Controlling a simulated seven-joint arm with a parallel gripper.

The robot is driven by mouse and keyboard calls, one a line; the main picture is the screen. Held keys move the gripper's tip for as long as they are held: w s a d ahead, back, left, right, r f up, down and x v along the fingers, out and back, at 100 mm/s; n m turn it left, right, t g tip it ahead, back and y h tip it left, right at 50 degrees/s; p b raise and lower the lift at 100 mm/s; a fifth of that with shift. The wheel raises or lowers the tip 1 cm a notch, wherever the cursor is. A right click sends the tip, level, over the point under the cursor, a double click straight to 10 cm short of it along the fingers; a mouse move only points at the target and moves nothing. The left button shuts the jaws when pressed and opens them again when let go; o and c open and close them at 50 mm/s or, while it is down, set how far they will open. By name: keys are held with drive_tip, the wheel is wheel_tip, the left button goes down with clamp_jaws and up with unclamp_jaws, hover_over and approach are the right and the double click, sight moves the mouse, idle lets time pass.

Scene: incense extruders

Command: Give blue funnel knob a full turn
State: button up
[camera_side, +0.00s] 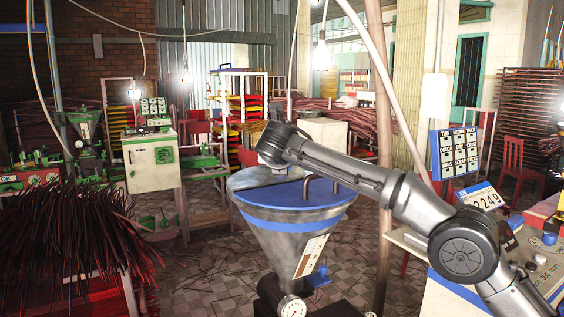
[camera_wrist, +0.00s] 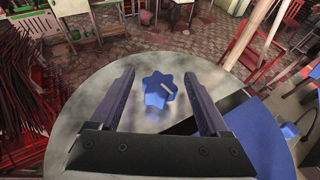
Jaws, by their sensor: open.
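The blue funnel knob (camera_wrist: 157,90) is star-shaped with a pale mark on its right side. In the wrist view it sits over the grey top of the funnel (camera_wrist: 95,95). My gripper (camera_wrist: 159,73) is open, its two dark fingers apart on either side of the knob in the picture. I see no contact, and I cannot tell the height left between fingertips and knob. In the side view the metal funnel (camera_side: 290,238) has a blue band and a partly blue top. My arm reaches over it from the right. The knob and fingertips cannot be made out there.
A small blue handle (camera_side: 323,272) and a round gauge (camera_side: 292,308) are low on the funnel machine. A wooden pole (camera_side: 384,180) stands right of the funnel. Dark red incense sticks (camera_side: 70,235) are heaped at left. A white cabinet (camera_side: 152,165) stands behind.

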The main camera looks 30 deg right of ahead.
drive_tip(key=v, duration=1.3)
drive_tip(key=shift+s+a+r, duration=0.1)
drive_tip(key=shift+s, duration=0.3)
